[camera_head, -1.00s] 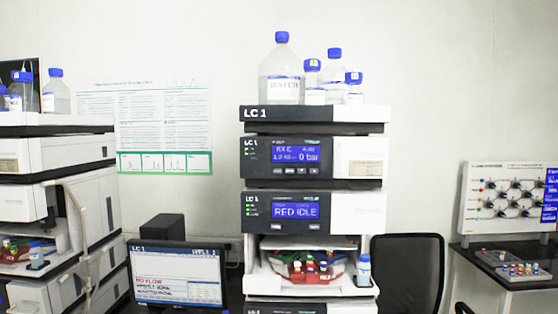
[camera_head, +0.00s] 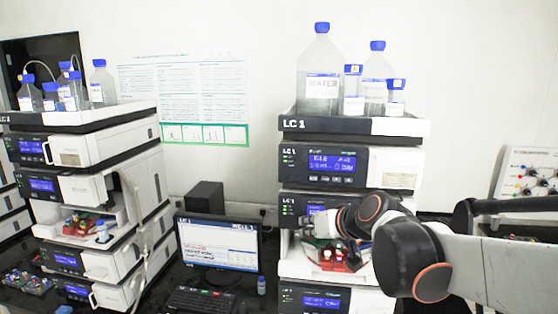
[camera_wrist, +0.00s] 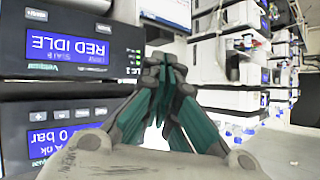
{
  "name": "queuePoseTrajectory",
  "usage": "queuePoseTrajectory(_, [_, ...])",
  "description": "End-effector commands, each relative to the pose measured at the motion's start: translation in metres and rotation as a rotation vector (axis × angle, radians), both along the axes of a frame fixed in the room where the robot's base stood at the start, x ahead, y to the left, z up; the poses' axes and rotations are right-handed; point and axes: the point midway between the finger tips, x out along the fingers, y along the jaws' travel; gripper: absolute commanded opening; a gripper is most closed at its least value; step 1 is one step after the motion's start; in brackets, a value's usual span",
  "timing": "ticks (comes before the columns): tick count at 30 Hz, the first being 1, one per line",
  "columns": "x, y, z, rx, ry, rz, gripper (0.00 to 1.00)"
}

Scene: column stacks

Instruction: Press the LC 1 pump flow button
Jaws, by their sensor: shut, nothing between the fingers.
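The LC 1 pump (camera_head: 325,166) is the upper dark-fronted module of the right stack, with a lit blue display and a row of small buttons (camera_head: 330,179) beneath it. In the wrist view the picture is upside down; the pump's display (camera_wrist: 52,140) reads 0 bar and some of its buttons (camera_wrist: 70,114) show. My gripper (camera_head: 312,222) is shut and empty. In the head view it is in front of the module below the pump, lower than the buttons. In the wrist view its fingertips (camera_wrist: 166,68) meet beside the panels. Which button is flow is too small to read.
The RED IDLE module (camera_wrist: 62,45) sits under the pump. Bottles (camera_head: 320,75) stand in the tray (camera_head: 300,124) on top. A second stack (camera_head: 100,148) stands left, with a monitor (camera_head: 218,243) and keyboard (camera_head: 200,299) between. A board (camera_head: 530,175) is at right.

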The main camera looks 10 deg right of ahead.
Motion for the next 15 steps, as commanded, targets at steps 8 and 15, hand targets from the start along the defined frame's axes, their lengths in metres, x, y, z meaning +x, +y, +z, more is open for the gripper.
queuePoseTrajectory(8, [0.033,-0.016,0.043,0.026,-0.042,-0.016,0.00])
queuePoseTrajectory(15, [0.039,-0.019,0.047,0.032,-0.050,-0.018,0.00])
